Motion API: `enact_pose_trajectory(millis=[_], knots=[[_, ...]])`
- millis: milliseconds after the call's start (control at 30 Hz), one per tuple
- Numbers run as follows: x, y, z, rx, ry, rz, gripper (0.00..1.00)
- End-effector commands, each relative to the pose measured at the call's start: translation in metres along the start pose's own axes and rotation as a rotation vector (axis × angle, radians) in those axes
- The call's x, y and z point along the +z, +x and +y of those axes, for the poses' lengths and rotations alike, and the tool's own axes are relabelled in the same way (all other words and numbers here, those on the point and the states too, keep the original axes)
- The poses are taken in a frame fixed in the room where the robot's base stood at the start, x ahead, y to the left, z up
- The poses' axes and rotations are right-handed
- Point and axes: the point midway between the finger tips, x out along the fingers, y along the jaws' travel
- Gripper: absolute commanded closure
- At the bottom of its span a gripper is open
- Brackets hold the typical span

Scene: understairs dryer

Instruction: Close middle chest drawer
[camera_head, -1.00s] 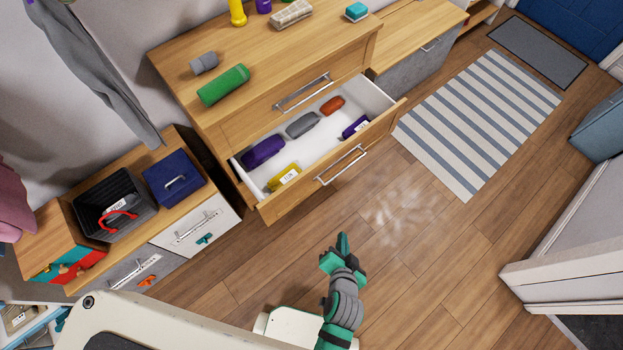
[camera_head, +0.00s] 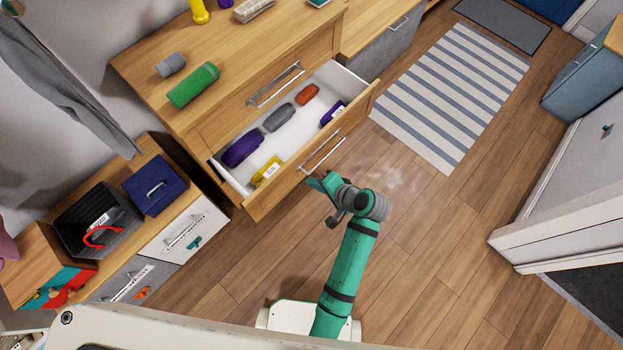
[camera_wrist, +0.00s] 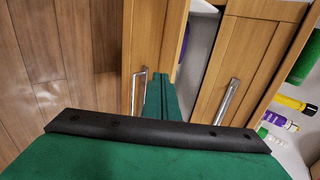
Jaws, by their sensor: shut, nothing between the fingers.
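The middle chest drawer (camera_head: 262,201) is pulled out of the wooden chest (camera_head: 212,117). Inside it lie purple, grey, orange and yellow items. Its front carries a metal bar handle (camera_head: 322,151), also seen in the wrist view (camera_wrist: 138,93). My gripper (camera_head: 314,180) is shut and empty, close in front of the drawer front, just below its handle in the head view. In the wrist view the shut fingers (camera_wrist: 160,90) point at the drawer front beside the handle; I cannot tell whether they touch it. The drawer above, with its own handle (camera_head: 275,85), is shut.
A green cylinder (camera_head: 193,85) and a grey one (camera_head: 171,65) lie on the chest top. A low bench with a black bin (camera_head: 98,219) and a blue box (camera_head: 154,187) stands at left. Open wooden floor and a striped rug (camera_head: 455,95) lie to the right.

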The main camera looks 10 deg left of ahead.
Motion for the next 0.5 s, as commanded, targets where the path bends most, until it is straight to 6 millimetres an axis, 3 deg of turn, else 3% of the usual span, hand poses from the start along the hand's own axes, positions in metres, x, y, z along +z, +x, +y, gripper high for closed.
enact_pose_trajectory(millis=[400,500], knots=[[0.001,0.078,-0.001,0.0,-0.002,-0.002,1.0],[0.0,0.089,-0.012,-0.001,-0.005,-0.001,1.0]])
